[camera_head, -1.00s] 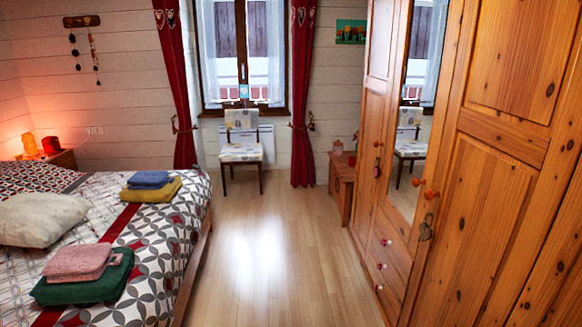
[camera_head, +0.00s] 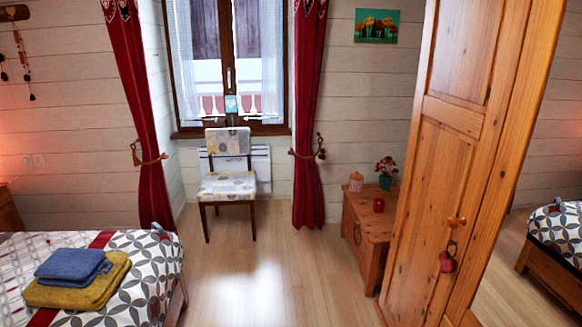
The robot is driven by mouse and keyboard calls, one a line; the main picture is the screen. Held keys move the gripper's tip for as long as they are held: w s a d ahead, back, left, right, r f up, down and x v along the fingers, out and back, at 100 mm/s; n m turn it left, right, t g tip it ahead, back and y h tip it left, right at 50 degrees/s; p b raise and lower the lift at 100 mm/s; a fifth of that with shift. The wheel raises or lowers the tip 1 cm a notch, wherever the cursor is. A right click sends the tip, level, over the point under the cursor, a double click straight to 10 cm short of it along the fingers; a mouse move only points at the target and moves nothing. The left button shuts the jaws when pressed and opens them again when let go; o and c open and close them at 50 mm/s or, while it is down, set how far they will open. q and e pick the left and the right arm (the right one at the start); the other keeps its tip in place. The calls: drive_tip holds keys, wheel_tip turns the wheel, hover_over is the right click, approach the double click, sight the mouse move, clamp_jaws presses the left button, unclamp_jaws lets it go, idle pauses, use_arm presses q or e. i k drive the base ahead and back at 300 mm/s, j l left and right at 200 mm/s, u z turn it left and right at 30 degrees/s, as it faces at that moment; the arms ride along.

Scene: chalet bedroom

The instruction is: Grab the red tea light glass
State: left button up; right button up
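A small red tea light glass (camera_head: 378,205) stands on top of a low wooden chest (camera_head: 370,228) by the far wall, to the right of the window. It is near the chest's front, beside the wardrobe's edge as seen from here. Behind it on the chest are a small pinkish jar (camera_head: 356,181) and a potted red-flowered plant (camera_head: 386,172). Neither of my grippers shows in the view.
A tall wooden wardrobe (camera_head: 436,190) with a mirror stands close on the right. A bed (camera_head: 150,265) with folded towels (camera_head: 78,278) is at lower left. A chair (camera_head: 228,182) stands below the window. The floor (camera_head: 250,270) between is clear.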

sight(377, 209)
drive_tip(key=i+j, duration=0.1)
drive_tip(key=i, duration=2.6)
drive_tip(key=i+l+z, duration=0.15)
drive_tip(key=i+z, duration=0.2)
drive_tip(key=i, duration=0.2)
drive_tip(key=i+z, duration=0.3)
drive_tip(key=i, duration=0.2)
drive_tip(key=i+j+z, duration=0.2)
drive_tip(key=i+z, duration=0.15)
drive_tip(key=i, duration=0.2)
drive_tip(key=i+j+z, duration=0.35)
drive_tip(key=i, duration=0.2)
